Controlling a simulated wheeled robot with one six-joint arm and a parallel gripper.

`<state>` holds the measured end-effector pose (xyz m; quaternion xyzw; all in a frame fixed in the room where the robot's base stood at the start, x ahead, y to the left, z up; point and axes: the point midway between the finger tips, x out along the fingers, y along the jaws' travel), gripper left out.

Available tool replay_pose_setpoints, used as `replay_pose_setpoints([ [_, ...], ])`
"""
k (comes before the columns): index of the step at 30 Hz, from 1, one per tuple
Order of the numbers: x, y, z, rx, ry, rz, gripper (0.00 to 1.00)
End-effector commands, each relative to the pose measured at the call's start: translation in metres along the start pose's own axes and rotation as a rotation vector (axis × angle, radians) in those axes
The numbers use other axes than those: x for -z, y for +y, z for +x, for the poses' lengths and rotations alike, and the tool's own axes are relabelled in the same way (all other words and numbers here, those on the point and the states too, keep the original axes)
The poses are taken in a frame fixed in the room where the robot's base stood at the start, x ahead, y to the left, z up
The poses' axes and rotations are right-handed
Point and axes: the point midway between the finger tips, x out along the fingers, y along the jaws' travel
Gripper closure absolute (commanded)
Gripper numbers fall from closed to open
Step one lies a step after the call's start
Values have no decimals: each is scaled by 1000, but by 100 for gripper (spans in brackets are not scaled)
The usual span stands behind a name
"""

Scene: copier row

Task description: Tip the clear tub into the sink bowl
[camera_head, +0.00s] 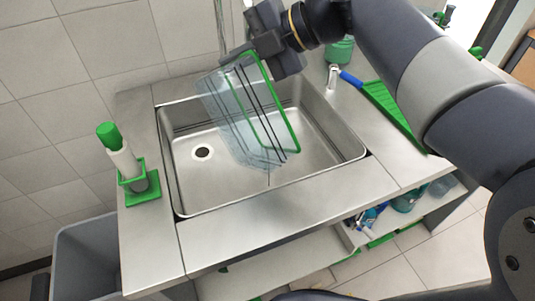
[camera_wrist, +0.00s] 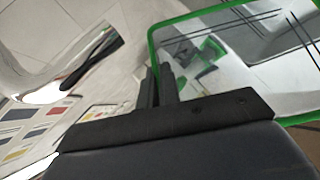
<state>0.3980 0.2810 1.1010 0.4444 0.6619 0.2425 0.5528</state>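The clear tub (camera_head: 233,112) has a green rim and dark lines on its wall. It hangs steeply tilted over the sink bowl (camera_head: 185,181), with its open side turned toward the right. My gripper (camera_head: 240,52) is shut on the tub's rim at its upper end. In the wrist view, the fingers (camera_wrist: 157,88) close together at the left edge of the tub (camera_wrist: 245,45). The bowl is steel, with a dark drain (camera_head: 202,152) at its left. I cannot tell whether anything is left in the tub.
A green holder (camera_head: 142,192) with a white, green-capped bottle stands left of the bowl. A green ridged tray (camera_head: 385,102) and a blue-handled brush (camera_head: 351,78) lie on the right counter. A grey bin (camera_head: 85,250) stands at lower left. Bottles sit on the shelf below.

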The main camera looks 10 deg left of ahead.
Motion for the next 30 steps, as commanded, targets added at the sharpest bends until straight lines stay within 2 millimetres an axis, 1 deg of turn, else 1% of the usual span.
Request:
replay_pose_setpoints([
  [3, 19, -7, 17, 48, -50, -77, 100],
  [6, 38, -6, 29, 86, -97, -136, 100],
  [9, 53, -8, 40, 119, -140, -182, 100],
  [12, 52, -13, 45, 132, -161, -195, 100],
  [17, 53, -14, 46, 137, -168, -202, 100],
  [30, 75, -16, 62, 212, -258, -315, 100],
])
